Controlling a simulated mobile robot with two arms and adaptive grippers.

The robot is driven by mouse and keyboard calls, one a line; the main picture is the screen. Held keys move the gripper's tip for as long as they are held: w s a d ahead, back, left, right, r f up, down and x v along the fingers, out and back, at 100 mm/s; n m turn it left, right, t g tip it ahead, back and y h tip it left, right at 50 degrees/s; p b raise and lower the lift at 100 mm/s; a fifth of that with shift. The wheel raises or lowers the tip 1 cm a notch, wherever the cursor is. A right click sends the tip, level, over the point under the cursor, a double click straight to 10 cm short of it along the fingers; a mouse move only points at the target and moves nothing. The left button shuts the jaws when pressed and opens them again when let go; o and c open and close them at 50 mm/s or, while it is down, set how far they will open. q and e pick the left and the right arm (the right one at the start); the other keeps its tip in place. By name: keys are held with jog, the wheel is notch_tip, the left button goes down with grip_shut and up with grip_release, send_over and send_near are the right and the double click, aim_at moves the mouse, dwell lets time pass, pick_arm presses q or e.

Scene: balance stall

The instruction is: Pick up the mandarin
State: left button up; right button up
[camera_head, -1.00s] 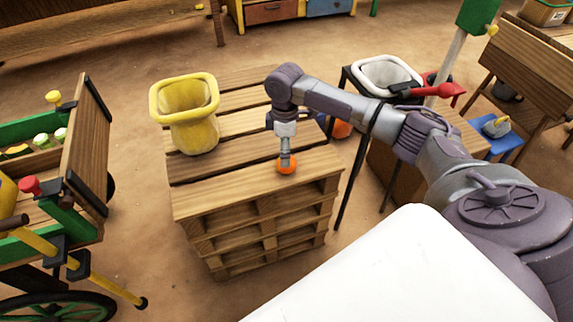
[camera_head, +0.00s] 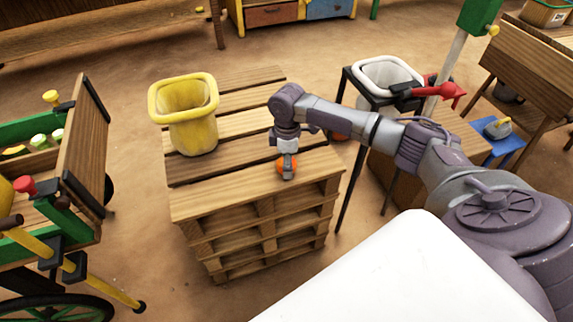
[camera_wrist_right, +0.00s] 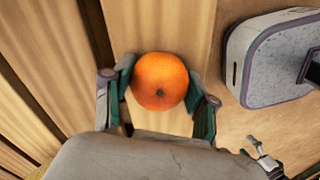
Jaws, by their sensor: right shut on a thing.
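The orange mandarin (camera_head: 281,165) is at the front right part of the top of the wooden pallet stack (camera_head: 225,197). My right gripper (camera_head: 287,172) comes down over it and partly hides it. In the right wrist view the mandarin (camera_wrist_right: 160,81) sits between the two fingers of my right gripper (camera_wrist_right: 162,92), one on each side. The gripper is shut on it. I cannot tell whether the mandarin is clear of the boards. My left gripper is not in view.
A yellow bucket (camera_head: 191,138) stands at the back left of the pallets. A white-rimmed bin (camera_head: 366,76) on a dark stand is to the right, near my arm. A green and wooden cart (camera_head: 87,150) is at the left. Pallet boards between are clear.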

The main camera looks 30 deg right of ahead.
jog(key=shift+c, duration=1.1)
jog(key=shift+r, duration=0.1)
